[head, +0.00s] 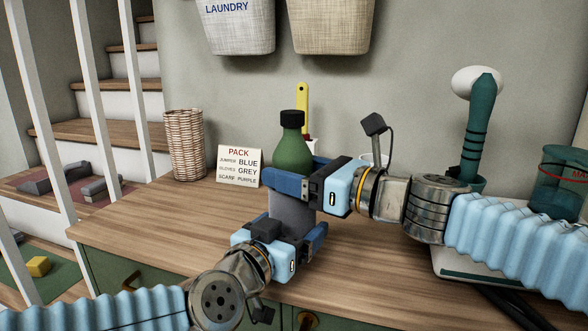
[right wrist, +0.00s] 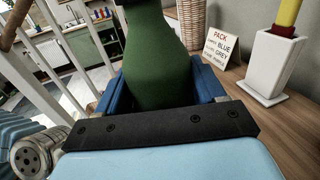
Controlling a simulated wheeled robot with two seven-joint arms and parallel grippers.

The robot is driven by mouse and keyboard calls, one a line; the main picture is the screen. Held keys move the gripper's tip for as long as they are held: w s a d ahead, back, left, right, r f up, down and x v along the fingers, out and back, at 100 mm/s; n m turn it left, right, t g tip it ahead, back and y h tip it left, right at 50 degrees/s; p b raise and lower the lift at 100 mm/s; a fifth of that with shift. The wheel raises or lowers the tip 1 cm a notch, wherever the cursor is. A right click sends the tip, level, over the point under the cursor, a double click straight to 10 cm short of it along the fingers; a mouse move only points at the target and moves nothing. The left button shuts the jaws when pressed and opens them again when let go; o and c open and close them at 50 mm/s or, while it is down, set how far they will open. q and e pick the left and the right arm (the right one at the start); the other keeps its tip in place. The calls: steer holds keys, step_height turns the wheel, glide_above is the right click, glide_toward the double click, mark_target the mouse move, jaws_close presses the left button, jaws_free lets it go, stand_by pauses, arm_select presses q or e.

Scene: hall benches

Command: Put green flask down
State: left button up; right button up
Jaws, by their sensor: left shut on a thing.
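The green flask (head: 292,150) with a black cap is upright, held above the wooden bench top; its green body also fills the middle of the right wrist view (right wrist: 157,60). Below the green part is a grey lower section (head: 291,213). My left gripper (head: 290,238) is shut on this grey section from the front. My right gripper (head: 300,180) has its blue fingers on either side of the green body, higher up. I cannot tell whether they press on it. The flask's base is hidden behind my left gripper.
A wicker basket (head: 185,145) and a PACK card (head: 239,166) stand behind on the bench (head: 150,225). A white holder with a yellow-handled tool (head: 302,105) is behind the flask. A teal brush (head: 477,125) and teal jar (head: 558,190) are right. The bench's left part is clear.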

steer(key=o, duration=0.4)
steer(key=shift+r, duration=0.2)
arm_select(q)
steer(key=o, duration=0.8)
arm_select(e)
steer(key=v, duration=1.2)
